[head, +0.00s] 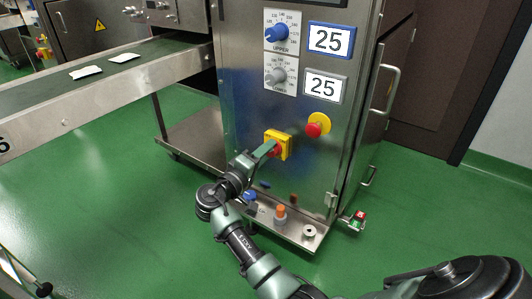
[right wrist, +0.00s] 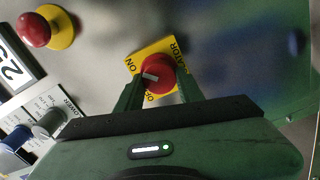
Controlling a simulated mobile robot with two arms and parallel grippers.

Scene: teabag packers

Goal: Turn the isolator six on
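The isolator is a red knob (right wrist: 157,73) on a square yellow plate (head: 284,138) on the steel cabinet front. In the right wrist view the plate carries ON, OFF and part of the word ISOLATOR. A pale mark shows on the knob; I cannot tell for sure which word it points at. My right gripper (head: 268,149) is at the plate, and in the head view it hides part of the knob. In the right wrist view its two fingers stand apart, one on each side of the knob (right wrist: 157,73). I cannot tell whether they touch it. My left gripper is out of view.
A red emergency button (head: 318,124) on a yellow disc sits right of the isolator. Above are a blue dial (head: 277,32), a grey dial (head: 276,75) and two displays reading 25. A conveyor (head: 95,88) marked 6 runs at left. A door handle (head: 391,92) sticks out at right.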

